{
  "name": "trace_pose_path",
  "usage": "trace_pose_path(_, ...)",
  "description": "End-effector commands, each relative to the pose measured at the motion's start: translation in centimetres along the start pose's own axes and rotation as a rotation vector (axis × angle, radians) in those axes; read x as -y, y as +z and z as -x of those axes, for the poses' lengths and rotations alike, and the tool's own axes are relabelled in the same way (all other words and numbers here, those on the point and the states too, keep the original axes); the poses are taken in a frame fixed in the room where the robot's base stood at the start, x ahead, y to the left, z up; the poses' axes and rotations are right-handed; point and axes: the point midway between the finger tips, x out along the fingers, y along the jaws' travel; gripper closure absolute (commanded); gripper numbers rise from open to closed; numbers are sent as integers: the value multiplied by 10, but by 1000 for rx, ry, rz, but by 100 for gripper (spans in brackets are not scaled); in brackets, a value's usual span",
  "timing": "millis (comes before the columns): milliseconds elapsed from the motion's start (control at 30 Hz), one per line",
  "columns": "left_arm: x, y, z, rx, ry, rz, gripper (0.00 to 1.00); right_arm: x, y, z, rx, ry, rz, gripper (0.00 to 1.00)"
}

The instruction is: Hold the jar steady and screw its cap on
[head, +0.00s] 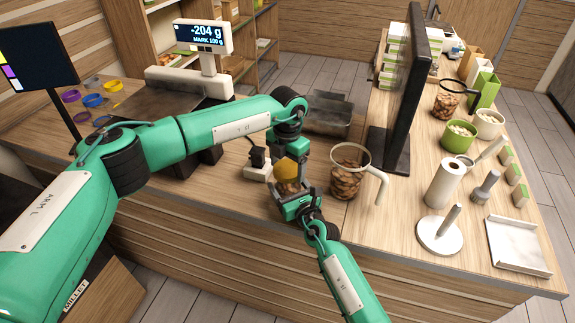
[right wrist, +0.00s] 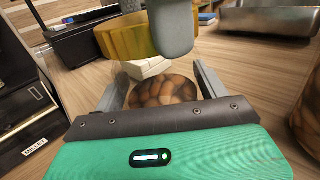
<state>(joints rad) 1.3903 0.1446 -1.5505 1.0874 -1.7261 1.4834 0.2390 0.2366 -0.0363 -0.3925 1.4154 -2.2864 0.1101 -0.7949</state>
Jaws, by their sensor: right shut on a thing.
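The jar (head: 287,188) is a small clear one filled with brown nuts. My right gripper (head: 297,203) is shut around it near the counter's front edge. In the right wrist view the jar (right wrist: 163,90) stands between the two fingers. The cap (head: 287,171) is yellow-orange. My left gripper (head: 290,160) points down from above and is shut on the cap, over the jar. In the right wrist view the cap (right wrist: 128,38) is above the jar, with a gap between them and a grey left finger in front of it. The jar's rim is hard to make out.
A larger container of brown nuts (head: 345,183) stands close right of the jar. A white box (head: 258,171) and a dark tray (head: 328,115) are behind. A scale display (head: 203,37) reads -204 g. A black screen (head: 405,85), paper roll (head: 444,184) and marble tray (head: 517,244) are rightward.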

Motion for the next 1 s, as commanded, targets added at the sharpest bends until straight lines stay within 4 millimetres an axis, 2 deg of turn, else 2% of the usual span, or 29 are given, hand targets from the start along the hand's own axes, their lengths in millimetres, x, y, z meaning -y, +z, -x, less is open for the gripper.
trace_pose_path(33,-1,0,0,0,1,1,12,0,0,0,1,0,0,90)
trace_pose_path(100,-1,0,0,0,0,1,1,0,0,0,0,0,0,90)
trace_pose_path(467,0,0,6,1,0,0,1,0,0,0,0,0,0,90)
trace_pose_path(567,0,1,19,2,0,0,1,0,0,0,0,0,0,90)
trace_pose_path(800,-1,1,70,3,1,1,1,0,0,0,0,0,0,90)
trace_pose_path(1000,-1,0,104,1,1,2,1,0,0,0,0,0,0,90)
